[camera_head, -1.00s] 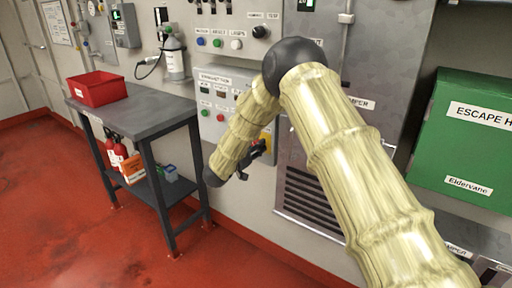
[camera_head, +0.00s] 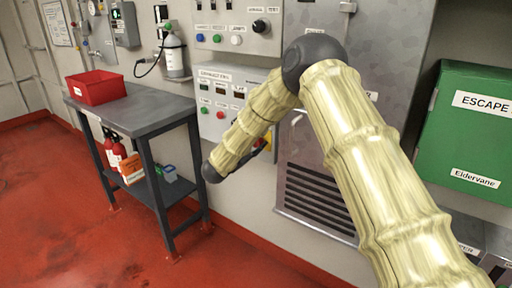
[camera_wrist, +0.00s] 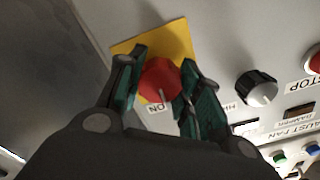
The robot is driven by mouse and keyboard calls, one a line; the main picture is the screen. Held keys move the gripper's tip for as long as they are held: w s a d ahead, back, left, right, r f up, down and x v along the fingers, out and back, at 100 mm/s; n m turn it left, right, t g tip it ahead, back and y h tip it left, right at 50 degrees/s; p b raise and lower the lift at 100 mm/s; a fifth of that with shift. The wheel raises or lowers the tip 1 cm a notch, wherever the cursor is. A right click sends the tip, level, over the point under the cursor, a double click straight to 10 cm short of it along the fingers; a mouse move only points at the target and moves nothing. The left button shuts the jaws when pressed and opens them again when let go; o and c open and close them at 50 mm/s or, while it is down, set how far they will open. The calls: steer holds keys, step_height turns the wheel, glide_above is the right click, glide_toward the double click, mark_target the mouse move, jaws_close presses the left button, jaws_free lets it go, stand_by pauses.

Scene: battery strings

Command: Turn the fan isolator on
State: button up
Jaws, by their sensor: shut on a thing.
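The fan isolator is a red rotary knob (camera_wrist: 160,80) on a yellow plate (camera_wrist: 166,38), in the wrist view. A white mark on the knob points towards the label "ON" (camera_wrist: 156,107) at the plate's lower edge. My gripper (camera_wrist: 162,78) is shut on the red knob, one green-padded finger on each side. In the head view the yellow plate (camera_head: 268,140) shows only in part at the panel's lower right, and my arm hides the knob.
A black knob (camera_wrist: 257,88) and a red stop button (camera_wrist: 315,62) sit right of the isolator in the wrist view. In the head view a grey table (camera_head: 135,108) with a red bin (camera_head: 96,88) stands left, and a green box (camera_head: 465,135) hangs right.

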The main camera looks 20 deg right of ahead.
steer(key=m+b, duration=0.1)
steer(key=m, duration=0.1)
steer(key=m+b, duration=0.1)
steer(key=m, duration=0.1)
steer(key=shift+f+m+b, duration=0.2)
steer(key=shift+m+b, duration=0.1)
steer(key=shift+r+m+b, duration=0.15)
steer(key=shift+m+b, duration=1)
steer(key=shift+m, duration=0.65)
steer(key=o, duration=1.1)
steer(key=shift+w, duration=0.1)
steer(key=shift+c, duration=0.2)
steer(key=shift+a+r, duration=0.1)
steer(key=shift+r, duration=0.05)
steer(key=v, duration=1.2)
